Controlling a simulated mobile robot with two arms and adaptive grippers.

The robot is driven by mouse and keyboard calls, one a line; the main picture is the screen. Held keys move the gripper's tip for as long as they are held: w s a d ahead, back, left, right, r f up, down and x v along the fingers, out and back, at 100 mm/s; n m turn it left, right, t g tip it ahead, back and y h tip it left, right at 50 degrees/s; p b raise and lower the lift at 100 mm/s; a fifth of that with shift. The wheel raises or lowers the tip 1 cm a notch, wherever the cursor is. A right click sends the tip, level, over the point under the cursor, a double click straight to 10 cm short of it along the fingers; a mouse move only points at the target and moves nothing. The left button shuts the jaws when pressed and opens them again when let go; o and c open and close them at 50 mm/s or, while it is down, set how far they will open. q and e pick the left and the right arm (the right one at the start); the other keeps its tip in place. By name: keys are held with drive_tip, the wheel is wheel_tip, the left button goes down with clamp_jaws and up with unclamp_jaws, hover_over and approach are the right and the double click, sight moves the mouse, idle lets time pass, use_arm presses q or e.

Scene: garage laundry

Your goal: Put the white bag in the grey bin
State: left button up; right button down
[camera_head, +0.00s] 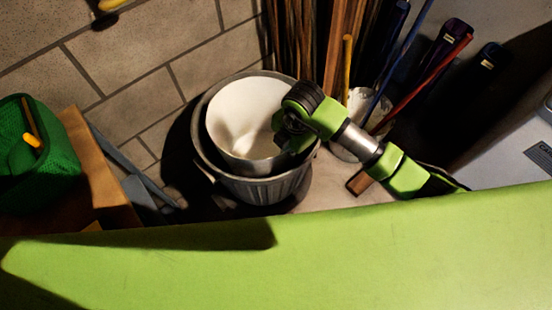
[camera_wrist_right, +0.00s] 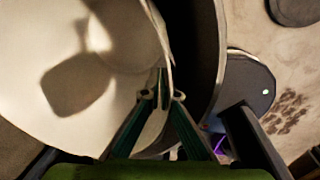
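The white bag (camera_head: 240,105) is a round, open-topped white shape in the head view, with its hollow inside facing up. It lies over the mouth of the ribbed grey bin (camera_head: 265,188), within the bin's rim as seen from above; how deep it sits I cannot tell. My right gripper (camera_head: 284,132) reaches in from the right at the bag's right edge. In the right wrist view its two fingertips (camera_wrist_right: 163,97) close on the thin wall of the white bag (camera_wrist_right: 25,75). The dark bin rim (camera_wrist_right: 221,60) passes close beside. My left gripper is not in view.
A green basket (camera_head: 40,160) stands at the left by a brown wooden edge (camera_head: 100,175). Upright wooden poles (camera_head: 310,40) and coloured sticks stand behind and right of the bin. A broad green surface fills the foreground.

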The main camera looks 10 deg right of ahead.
sight(286, 162)
drive_tip(key=shift+f, duration=3.35)
drive_tip(key=c, duration=2.3)
unclamp_jaws()
drive_tip(key=r, duration=0.4)
drive_tip(key=s+r, duration=0.1)
drive_tip(key=r, duration=0.3)
drive_tip(key=d+r, duration=0.1)
drive_tip(key=r, duration=0.3)
drive_tip(key=shift+s+r, duration=0.1)
drive_tip(key=shift+s, duration=0.05)
